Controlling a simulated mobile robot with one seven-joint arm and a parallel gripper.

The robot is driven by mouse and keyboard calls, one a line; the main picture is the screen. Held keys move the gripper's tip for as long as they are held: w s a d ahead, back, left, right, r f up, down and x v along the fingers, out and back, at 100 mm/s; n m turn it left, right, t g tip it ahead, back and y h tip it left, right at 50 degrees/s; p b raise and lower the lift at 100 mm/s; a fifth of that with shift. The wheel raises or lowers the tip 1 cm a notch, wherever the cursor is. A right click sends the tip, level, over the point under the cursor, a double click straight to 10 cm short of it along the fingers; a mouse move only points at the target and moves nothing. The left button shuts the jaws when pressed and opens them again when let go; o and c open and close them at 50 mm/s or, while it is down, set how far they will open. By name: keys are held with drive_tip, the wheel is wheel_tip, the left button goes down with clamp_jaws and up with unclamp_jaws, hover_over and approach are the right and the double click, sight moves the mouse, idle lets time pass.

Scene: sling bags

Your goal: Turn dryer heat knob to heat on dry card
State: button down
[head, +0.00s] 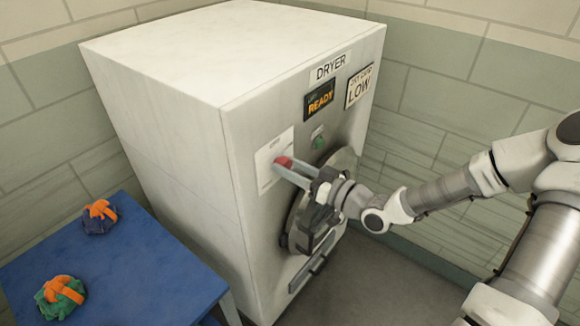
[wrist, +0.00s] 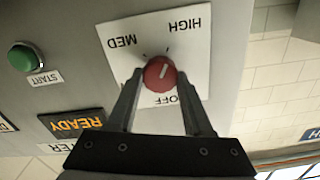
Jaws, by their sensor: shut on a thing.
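The dryer (head: 165,125) is a large white cabinet. Its red heat knob (wrist: 160,73) sits on a white dial plate (wrist: 200,60); the knob also shows in the head view (head: 284,162). In the upside-down wrist view the plate reads HIGH, MED and OFF; the area by the left finger is partly hidden. A short white mark on the knob slants up and right in that view; which end points is unclear. The dry card (head: 359,86) reads LOW. My gripper (head: 285,167) is shut on the knob, one finger on each side, also in the wrist view (wrist: 160,78).
A green START button (wrist: 24,56) and a READY display (head: 319,100) are beside the dial. The round dryer door (head: 295,222) is below, close to my wrist. A blue table (head: 120,262) at lower left holds two orange-strapped bundles (head: 100,217) (head: 60,297).

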drive_tip(key=shift+f+n+b, duration=0.1)
drive_tip(key=shift+n+b, duration=0.25)
drive_tip(key=shift+n, duration=0.05)
drive_tip(key=shift+s+a+f+n+b, duration=0.1)
drive_tip(key=shift+f+n+b, duration=0.05)
drive_tip(key=shift+n+b, duration=7.45)
drive_tip(key=shift+s+a+f+n+b, duration=0.1)
drive_tip(key=shift+n+b, duration=5.8)
drive_tip(key=shift+b, duration=3.4)
drive_tip(key=shift+d, duration=0.1)
drive_tip(key=shift+c, duration=1.5)
unclamp_jaws()
